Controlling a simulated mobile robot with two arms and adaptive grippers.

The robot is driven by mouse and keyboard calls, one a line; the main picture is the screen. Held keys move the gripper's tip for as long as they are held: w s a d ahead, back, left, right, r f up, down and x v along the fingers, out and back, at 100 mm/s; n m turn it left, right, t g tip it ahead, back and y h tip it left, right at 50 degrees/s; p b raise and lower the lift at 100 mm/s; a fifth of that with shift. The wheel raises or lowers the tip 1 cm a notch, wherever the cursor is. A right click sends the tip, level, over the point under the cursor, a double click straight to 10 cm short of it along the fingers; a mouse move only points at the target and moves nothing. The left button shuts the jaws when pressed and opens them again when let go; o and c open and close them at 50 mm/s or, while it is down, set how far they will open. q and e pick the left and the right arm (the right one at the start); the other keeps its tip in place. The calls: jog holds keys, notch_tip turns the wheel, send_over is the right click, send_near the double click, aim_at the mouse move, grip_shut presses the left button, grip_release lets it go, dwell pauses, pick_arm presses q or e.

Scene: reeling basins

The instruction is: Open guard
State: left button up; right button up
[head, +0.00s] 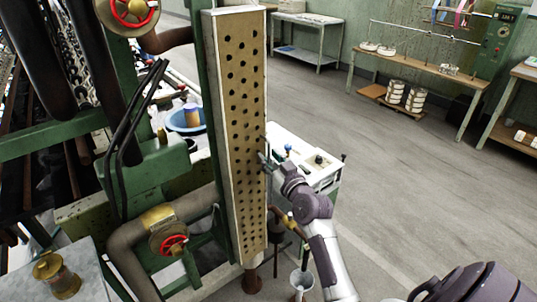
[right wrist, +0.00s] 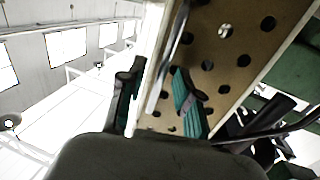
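The guard (head: 241,205) is a tall, perforated tan panel with a pale metal frame, upright on the green machine. It looks closed in the head view. My right gripper (head: 264,160) is at the guard's right edge, about mid-height. In the right wrist view, its two fingers (right wrist: 157,90) stand apart, one on each side of the guard's pale edge. The perforated face of the guard (right wrist: 225,62) fills the upper right there, and a thin metal bar, perhaps a handle, runs between the fingers. Whether a finger touches it I cannot tell. My left gripper is not in view.
Red handwheels (head: 173,245) and pipes sit left of and below the guard. A white-topped bench (head: 300,150) stands close behind my right gripper. A wooden table (head: 430,68) is further back. The grey floor (head: 420,190) to the right is clear.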

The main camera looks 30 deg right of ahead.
jog(key=shift+w, duration=0.5)
grip_shut()
